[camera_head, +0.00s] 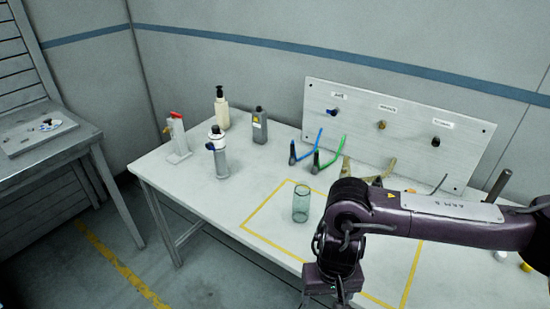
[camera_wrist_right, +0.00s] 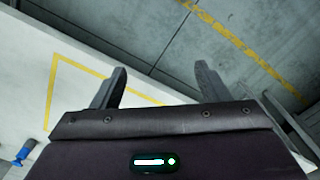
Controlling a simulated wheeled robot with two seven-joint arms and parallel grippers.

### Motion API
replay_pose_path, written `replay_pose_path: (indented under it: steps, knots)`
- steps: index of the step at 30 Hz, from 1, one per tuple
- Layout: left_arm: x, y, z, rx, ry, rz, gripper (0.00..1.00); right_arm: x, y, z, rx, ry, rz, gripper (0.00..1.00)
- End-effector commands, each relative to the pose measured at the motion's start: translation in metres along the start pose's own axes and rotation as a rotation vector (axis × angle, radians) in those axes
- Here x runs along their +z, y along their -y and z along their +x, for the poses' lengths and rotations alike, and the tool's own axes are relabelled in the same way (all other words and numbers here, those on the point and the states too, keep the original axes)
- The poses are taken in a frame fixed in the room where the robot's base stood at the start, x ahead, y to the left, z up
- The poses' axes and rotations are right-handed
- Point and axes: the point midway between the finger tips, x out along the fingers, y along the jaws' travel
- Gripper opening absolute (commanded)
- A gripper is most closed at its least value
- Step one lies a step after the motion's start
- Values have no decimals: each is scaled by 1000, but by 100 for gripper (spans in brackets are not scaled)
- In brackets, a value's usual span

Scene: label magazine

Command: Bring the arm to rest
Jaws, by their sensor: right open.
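My right arm (camera_head: 430,218) comes in from the right over the table. My right gripper (camera_head: 340,300) hangs at the bottom edge of the head view, with its fingertips cut off or hidden there. In the right wrist view the two fingers of my right gripper (camera_wrist_right: 160,88) stand wide apart with nothing between them. They point across the table's edge, with the floor beyond. My left gripper is in neither view.
A greenish clear glass (camera_head: 301,204) stands inside a yellow outline on the white table (camera_head: 215,195). Bottles and a dispenser (camera_head: 218,155) stand at the back left. Blue and green handled tools (camera_head: 325,155) lean before an upright board (camera_head: 395,110). The table's front left is clear.

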Motion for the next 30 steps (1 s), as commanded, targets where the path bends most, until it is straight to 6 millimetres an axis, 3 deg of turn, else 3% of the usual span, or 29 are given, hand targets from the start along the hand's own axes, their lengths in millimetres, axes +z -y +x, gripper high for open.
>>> replay_pose_path:
  steps: [11,16,23,27,30]
  knots:
    - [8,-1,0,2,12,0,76,-13,54,16,-187,6,-115,69]
    - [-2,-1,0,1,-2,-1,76,-26,92,25,-329,-14,-186,69]
    - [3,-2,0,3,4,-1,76,-58,148,46,-578,-114,-265,69]
    - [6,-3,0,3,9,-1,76,-93,167,81,-728,-263,-258,69]
    - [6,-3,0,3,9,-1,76,-114,155,127,-755,-389,-214,69]
